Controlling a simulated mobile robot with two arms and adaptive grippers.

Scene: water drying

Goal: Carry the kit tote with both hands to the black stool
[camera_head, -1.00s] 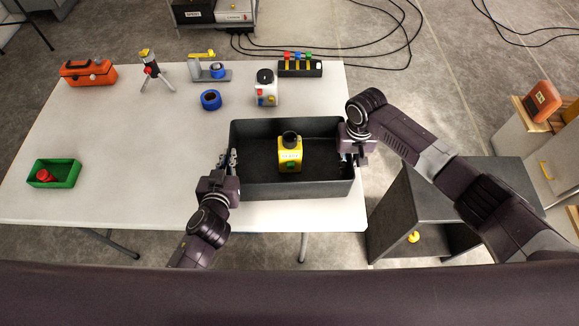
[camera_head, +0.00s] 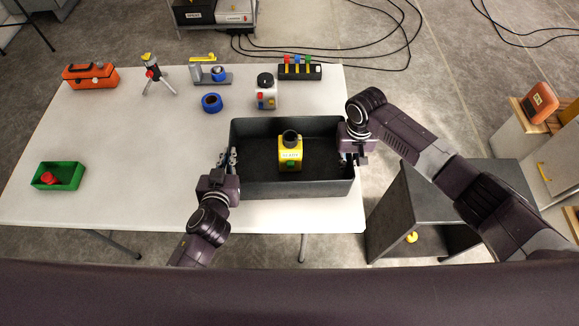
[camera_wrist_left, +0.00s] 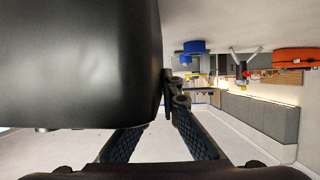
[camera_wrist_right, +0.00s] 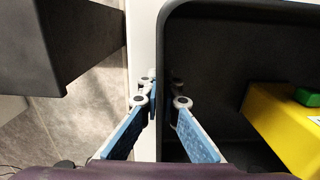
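The kit tote (camera_head: 342,188) is a dark grey open bin over the front right of the white table. A yellow block with a black round top (camera_head: 290,157) stands inside it. My left gripper (camera_head: 230,158) is at the tote's left wall; in the left wrist view its fingers straddle the wall, one partly hidden. My right gripper (camera_head: 351,158) is at the right wall; in the right wrist view its fingertips (camera_wrist_right: 162,92) close on either side of the rim. I cannot tell whether the tote's underside touches the table. The black stool (camera_head: 430,185) stands on the floor right of the table.
The table (camera_head: 130,195) also holds a green bin (camera_head: 70,182), orange toolbox (camera_head: 90,76), small tripod (camera_head: 152,72), blue roll (camera_head: 211,102) and white device (camera_head: 266,97). The stool's top is clear. A yellow knob (camera_head: 411,237) shows under it. Cabinets (camera_head: 515,135) stand further right.

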